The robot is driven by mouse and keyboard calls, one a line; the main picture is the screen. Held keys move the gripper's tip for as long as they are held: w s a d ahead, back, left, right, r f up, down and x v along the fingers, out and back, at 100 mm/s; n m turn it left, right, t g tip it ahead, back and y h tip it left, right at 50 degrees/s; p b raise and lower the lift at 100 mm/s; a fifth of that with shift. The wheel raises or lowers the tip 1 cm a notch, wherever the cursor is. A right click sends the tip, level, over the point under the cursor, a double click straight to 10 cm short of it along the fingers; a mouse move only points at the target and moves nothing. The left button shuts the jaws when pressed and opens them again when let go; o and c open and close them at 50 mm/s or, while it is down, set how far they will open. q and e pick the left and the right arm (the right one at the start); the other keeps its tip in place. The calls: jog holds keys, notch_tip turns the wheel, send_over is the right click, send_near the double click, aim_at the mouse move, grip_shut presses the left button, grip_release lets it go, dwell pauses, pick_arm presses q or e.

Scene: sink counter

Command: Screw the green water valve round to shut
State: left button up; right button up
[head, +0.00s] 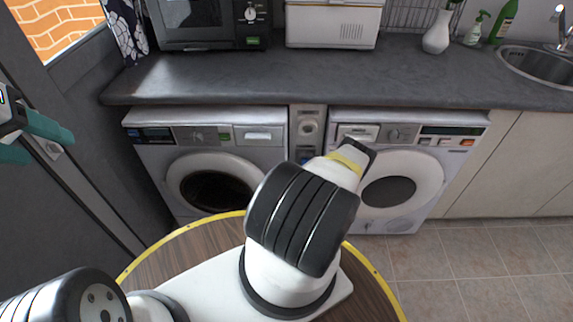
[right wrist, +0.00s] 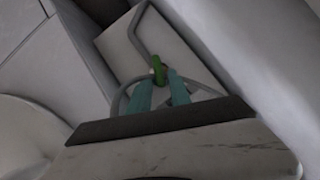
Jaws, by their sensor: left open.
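The green water valve (right wrist: 158,68) shows in the right wrist view as a small green handle on grey pipework. It is not visible in the head view. My right gripper (right wrist: 161,77) has two teal fingers that stand apart, with the valve at the gap between their tips. Whether either finger touches the valve I cannot tell. My left gripper (head: 50,148) is at the left edge of the head view, open and empty, far from the valve. My right gripper does not show in the head view.
A dark counter (head: 300,82) runs above two white washing machines, one left (head: 155,165) and one right (head: 455,150). In the right wrist view, pale panels and a grey pipe (right wrist: 135,35) lie close around the fingers.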

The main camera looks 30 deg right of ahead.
jog(key=shift+y, duration=0.3)
jog(key=shift+d+m, duration=0.1)
jog(key=shift+m, duration=0.2)
jog(key=shift+t, duration=0.4)
grip_shut()
